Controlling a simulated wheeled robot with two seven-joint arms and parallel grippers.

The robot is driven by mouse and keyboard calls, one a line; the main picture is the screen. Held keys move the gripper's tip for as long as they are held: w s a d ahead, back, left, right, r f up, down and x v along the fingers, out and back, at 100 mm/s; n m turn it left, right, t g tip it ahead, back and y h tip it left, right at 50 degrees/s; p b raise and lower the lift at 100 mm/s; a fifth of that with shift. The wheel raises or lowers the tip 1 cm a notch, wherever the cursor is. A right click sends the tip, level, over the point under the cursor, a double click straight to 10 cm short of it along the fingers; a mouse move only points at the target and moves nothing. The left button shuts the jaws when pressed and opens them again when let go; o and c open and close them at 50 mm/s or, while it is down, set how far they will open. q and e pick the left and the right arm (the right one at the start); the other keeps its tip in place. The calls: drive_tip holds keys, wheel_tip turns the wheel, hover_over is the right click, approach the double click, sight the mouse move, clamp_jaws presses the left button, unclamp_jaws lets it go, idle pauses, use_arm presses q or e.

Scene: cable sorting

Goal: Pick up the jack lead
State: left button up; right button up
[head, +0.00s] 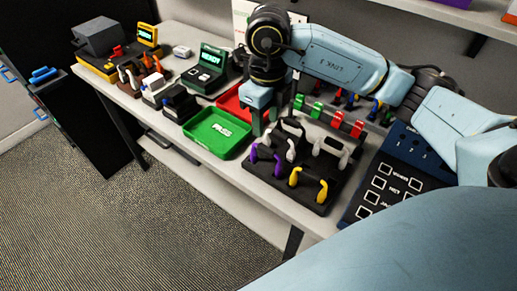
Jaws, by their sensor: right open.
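Several leads with coloured plugs stand in a black holder (262,190) on the table, among them a purple lead (265,160), a yellow lead (309,181) and a light grey lead (331,148). I cannot tell which one is the jack lead. My right gripper (264,125) points down at the holder's back left, beside the green tray, above or behind the purple lead. It is open and holds nothing that I can see. Its fingers are partly hidden. My left gripper is not in view.
A green tray (217,134) marked PASS lies left of the holder, with a red tray (230,101) behind it. A dark blue panel (388,186) lies to the right. Red and green clips (336,119) stand behind. Testers with screens (211,58) fill the table's far left.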

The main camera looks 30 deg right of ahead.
sight(266, 148)
drive_tip(key=f, duration=0.6)
drive_tip(key=shift+s, duration=0.3)
wheel_tip(266, 148, down, 2)
drive_tip(key=shift+w+f, duration=0.1)
wheel_tip(266, 148, down, 3)
drive_tip(key=shift+w+d+r, duration=0.1)
drive_tip(key=shift+r, duration=0.1)
drive_tip(key=shift+f, duration=0.55)
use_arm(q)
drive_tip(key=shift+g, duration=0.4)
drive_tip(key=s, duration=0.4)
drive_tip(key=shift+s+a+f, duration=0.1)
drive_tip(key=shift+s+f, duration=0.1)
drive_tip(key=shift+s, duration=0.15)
use_arm(e)
clamp_jaws()
